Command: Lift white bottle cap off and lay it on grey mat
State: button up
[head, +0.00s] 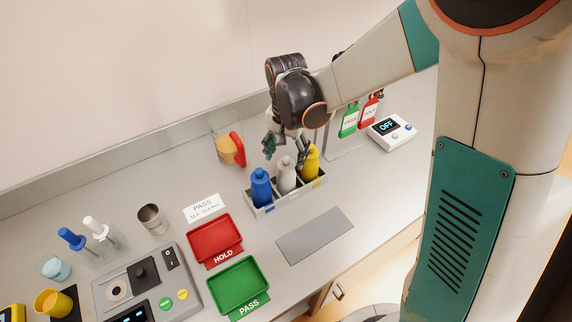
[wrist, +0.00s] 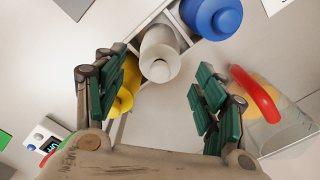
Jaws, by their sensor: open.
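The white bottle (head: 286,178) stands upright in the middle slot of a grey rack (head: 290,199), between a blue bottle (head: 261,188) and a yellow bottle (head: 312,163). Its white cap (wrist: 160,69) points up at the wrist camera. My gripper (head: 286,150) is open and empty above the rack, its fingers pointing down. In the wrist view, the cap lies between the spread green fingers, nearer the left one; I see no contact. The left finger overlaps the yellow bottle (wrist: 125,90) in that view. The grey mat (head: 314,235) lies bare in front of the rack.
A beaker with orange contents (head: 226,150) and a red handle-like part stand behind the rack. A red HOLD tray (head: 214,240) and green PASS tray (head: 238,284) lie front left. Hanging tags (head: 349,121) and a display box reading OFF (head: 391,131) are at right.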

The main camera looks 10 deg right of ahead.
aim_at(286, 158)
notch_tip(286, 158, down, 2)
jog(key=shift+f, duration=0.1)
jog(key=c, duration=1)
jog(key=shift+o, duration=0.2)
notch_tip(286, 158, up, 24)
jog(key=p, duration=0.6)
jog(key=shift+f, duration=0.15)
jog(key=shift+s, duration=0.1)
